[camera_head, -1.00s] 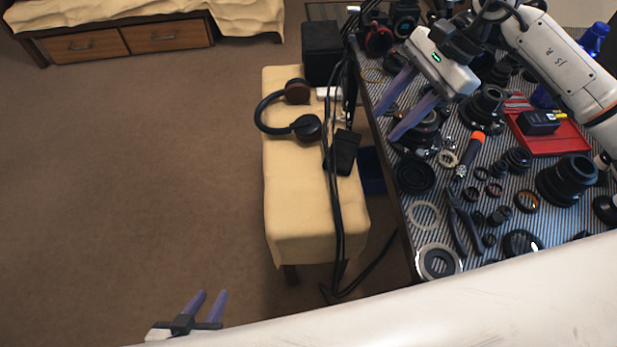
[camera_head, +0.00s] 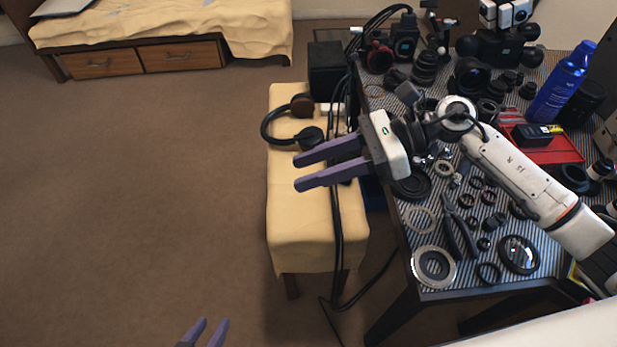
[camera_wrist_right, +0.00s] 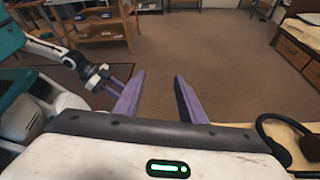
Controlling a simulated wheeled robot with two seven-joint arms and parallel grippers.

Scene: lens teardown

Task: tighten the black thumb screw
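I cannot pick out the black thumb screw for certain among the many small dark parts on the table. My right gripper (camera_head: 297,172) is open and empty, pointing left over the cream bench beside the table. My left gripper (camera_head: 206,331) is at the bottom edge of the head view, low over the brown floor, mostly cut off. Its two purple fingertips are apart with nothing between them.
The striped table (camera_head: 408,291) is crowded with lenses, rings, pliers (camera_head: 459,233), a red tray (camera_head: 560,152) and a blue spray bottle (camera_head: 562,85). Headphones (camera_head: 270,128) lie on the cream bench (camera_head: 300,225), with black cables hanging beside them. The floor at left is clear.

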